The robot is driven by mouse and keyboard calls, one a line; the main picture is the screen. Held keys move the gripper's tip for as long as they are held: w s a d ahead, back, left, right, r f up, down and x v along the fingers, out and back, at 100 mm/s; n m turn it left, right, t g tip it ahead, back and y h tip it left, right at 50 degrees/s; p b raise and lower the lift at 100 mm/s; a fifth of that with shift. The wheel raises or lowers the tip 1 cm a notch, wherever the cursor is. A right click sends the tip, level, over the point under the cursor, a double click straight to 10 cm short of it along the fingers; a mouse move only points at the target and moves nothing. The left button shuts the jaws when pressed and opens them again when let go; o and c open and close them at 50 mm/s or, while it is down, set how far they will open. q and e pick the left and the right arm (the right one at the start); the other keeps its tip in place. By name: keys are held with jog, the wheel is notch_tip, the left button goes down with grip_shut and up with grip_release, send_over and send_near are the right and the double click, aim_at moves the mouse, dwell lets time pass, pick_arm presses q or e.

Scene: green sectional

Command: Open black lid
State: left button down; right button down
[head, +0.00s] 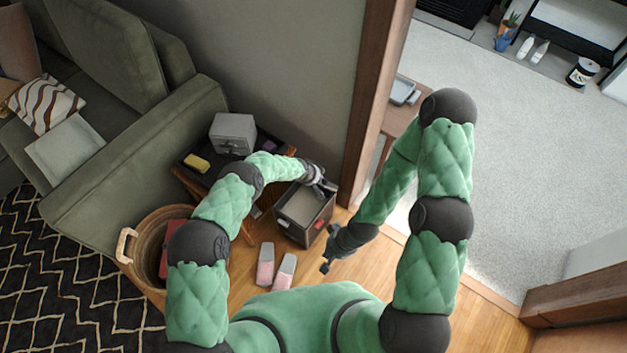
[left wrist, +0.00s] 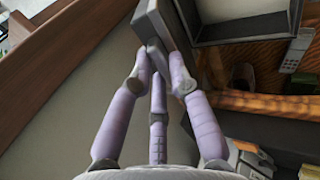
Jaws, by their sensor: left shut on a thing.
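The storage box (head: 291,229) stands on the wood floor in the head view, with dark sides and a pale inside showing from above. My left gripper (head: 327,185) is at its upper right edge. In the left wrist view, the left gripper's pale purple fingers (left wrist: 158,58) are shut on a dark grey panel edge, which looks like the black lid (left wrist: 152,22). The panel stands tilted beside the box's dark-rimmed opening (left wrist: 240,32). Most of the lid is hidden in the head view. My right gripper (head: 328,255) hangs right of the box, apart from it; its finger gap is unclear.
A low side table (head: 180,173) holds a grey drawer unit (head: 233,133) and a yellow item (head: 197,163). A wicker basket (head: 146,240) and pink-and-grey slippers (head: 266,265) are near the box. A wooden door frame (head: 372,95) rises behind it.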

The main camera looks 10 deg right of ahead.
pick_arm(q)
jog(key=shift+w+d+r, duration=0.15)
jog(key=shift+w+d, duration=0.2)
jog(key=shift+d, duration=0.1)
jog(key=shift+w+d+r+b, duration=0.25)
jog(key=shift+w+d+b, duration=0.2)
jog(key=shift+w+b, duration=0.1)
jog(key=shift+w+d+r+b, duration=0.2)
jog(key=shift+w+d+b, duration=0.25)
jog(key=shift+b, duration=0.1)
jog(key=shift+w+d+r+b, duration=0.25)
jog(key=shift+w+d+b, duration=0.6)
jog(key=shift+b, duration=0.3)
jog(key=shift+w+d+r+b, duration=0.2)
jog(key=shift+w+d+b, duration=0.65)
jog(key=shift+b, duration=0.3)
jog(key=shift+s, duration=0.1)
jog(key=c, duration=1.1)
grip_release()
jog(key=shift+f, duration=0.1)
jog(key=shift+c, duration=0.2)
jog(key=shift+r, duration=0.2)
